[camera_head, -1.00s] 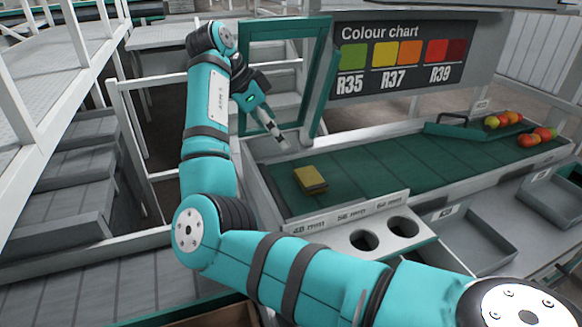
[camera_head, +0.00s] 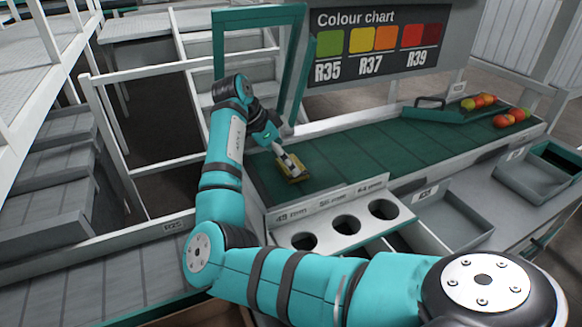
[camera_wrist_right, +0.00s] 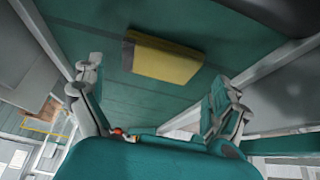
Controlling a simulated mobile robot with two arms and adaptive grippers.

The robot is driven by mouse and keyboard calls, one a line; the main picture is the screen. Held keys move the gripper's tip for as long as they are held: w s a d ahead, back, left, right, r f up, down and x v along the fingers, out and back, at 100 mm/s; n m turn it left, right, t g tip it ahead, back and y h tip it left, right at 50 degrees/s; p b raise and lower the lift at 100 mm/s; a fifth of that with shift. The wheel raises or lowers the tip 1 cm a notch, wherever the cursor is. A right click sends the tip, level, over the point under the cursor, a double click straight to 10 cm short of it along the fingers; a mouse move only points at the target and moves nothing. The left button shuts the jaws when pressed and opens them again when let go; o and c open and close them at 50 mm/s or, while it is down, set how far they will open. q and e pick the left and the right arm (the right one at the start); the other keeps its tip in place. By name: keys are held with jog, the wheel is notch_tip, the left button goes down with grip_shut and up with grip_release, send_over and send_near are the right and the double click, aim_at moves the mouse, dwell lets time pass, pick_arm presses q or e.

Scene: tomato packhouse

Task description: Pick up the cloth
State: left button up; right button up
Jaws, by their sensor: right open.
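In the right wrist view the cloth (camera_wrist_right: 165,60) lies beyond the fingertips, roughly between the two spread fingers of the right gripper (camera_wrist_right: 158,84). The right gripper is open with nothing between its fingers. I cannot tell if a fingertip touches the cloth. My left gripper is not in view.
The green belt (camera_head: 365,147) has raised side rails. Several tomatoes (camera_head: 485,101) lie at its far right end. A sizing plate (camera_head: 345,224) with round holes stands at the near side. A teal frame (camera_head: 228,50) and the colour chart board (camera_head: 378,45) stand behind.

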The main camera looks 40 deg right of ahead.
jog(key=x, duration=0.3)
jog(key=shift+d+f, duration=0.1)
jog(key=shift+d, duration=0.05)
jog(key=shift+c, duration=0.4)
jog(key=c, duration=0.7)
